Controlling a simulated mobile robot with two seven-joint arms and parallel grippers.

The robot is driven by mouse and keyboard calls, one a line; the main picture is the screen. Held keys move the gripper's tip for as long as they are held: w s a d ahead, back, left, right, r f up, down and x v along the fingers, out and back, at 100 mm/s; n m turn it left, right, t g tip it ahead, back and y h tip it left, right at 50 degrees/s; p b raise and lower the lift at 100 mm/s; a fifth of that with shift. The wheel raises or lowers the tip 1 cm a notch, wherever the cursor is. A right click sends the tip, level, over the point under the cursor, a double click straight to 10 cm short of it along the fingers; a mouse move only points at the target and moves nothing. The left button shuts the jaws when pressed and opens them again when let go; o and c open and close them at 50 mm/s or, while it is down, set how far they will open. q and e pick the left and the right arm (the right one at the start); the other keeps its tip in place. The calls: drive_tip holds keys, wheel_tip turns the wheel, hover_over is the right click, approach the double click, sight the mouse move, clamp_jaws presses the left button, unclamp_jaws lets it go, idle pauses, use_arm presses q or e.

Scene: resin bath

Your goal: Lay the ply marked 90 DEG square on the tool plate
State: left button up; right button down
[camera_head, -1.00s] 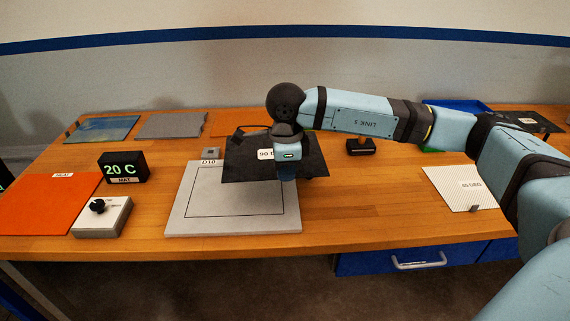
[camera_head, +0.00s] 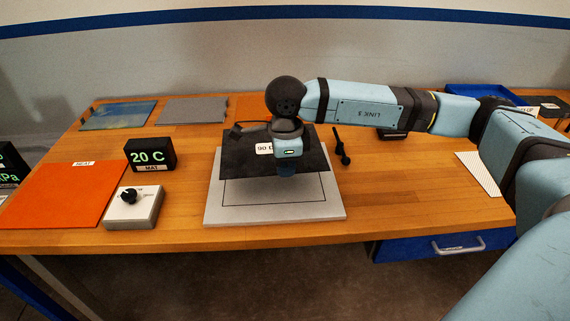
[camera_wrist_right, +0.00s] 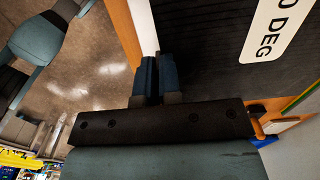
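The black ply (camera_head: 239,158) with the white 90 DEG label lies roughly flat in my right gripper (camera_head: 287,170). It is over the back part of the grey tool plate (camera_head: 275,214); the front of the plate and of its drawn outline stays uncovered. The ply looks raised above the plate, but the exact gap is hard to tell. In the right wrist view the fingers (camera_wrist_right: 158,72) are close together at the ply's edge, with the dark ply (camera_wrist_right: 205,50) and its label on the right. The gripper hides part of the label in the head view. My left gripper is out of view.
An orange mat (camera_head: 62,192), a knob box (camera_head: 133,207) and a 20 C display (camera_head: 150,154) stand left of the plate. A dark handled tool (camera_head: 341,148) lies close to its right. A white ply (camera_head: 480,174) and a blue tray (camera_head: 480,95) are farther right.

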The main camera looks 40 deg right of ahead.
drive_tip(key=shift+f+b, duration=0.15)
drive_tip(key=shift+b, duration=0.3)
wheel_tip(320, 180, down, 3)
drive_tip(key=b, duration=0.3)
drive_tip(key=shift+f, duration=0.2)
drive_tip(key=shift+f+b, duration=0.45)
drive_tip(key=shift+f, duration=0.2)
use_arm(q)
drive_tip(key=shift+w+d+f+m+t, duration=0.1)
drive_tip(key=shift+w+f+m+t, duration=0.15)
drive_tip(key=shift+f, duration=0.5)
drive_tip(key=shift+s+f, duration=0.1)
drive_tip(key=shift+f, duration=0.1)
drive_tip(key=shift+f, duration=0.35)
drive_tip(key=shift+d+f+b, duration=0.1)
drive_tip(key=shift+b, duration=0.35)
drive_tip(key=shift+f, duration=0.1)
use_arm(e)
drive_tip(key=shift+f, duration=0.15)
